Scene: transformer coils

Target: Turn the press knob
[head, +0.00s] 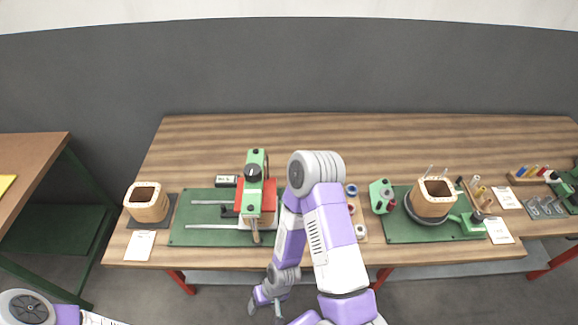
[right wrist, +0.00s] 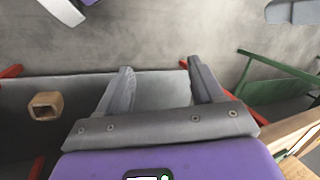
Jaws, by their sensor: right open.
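The press (head: 256,196) is a green and red machine on a green baseplate (head: 190,236), left of centre on the long wooden table. A dark round knob (head: 253,173) shows on its green top part; I cannot tell whether it is turned. My right gripper (head: 264,306) hangs low in front of the table, below and apart from the press. In the right wrist view the gripper (right wrist: 160,80) has its two grey fingers wide apart, with nothing between them. The press does not show in that view. Only part of my left arm shows at the lower left; its gripper is out of view.
A tan square coil (head: 148,203) stands left of the press; another (head: 433,197) sits on a right-hand green plate (head: 400,233). My right arm covers the table's middle. A side table (head: 30,150) stands left. The wrist view shows a tan square ring (right wrist: 45,106) on a dark surface.

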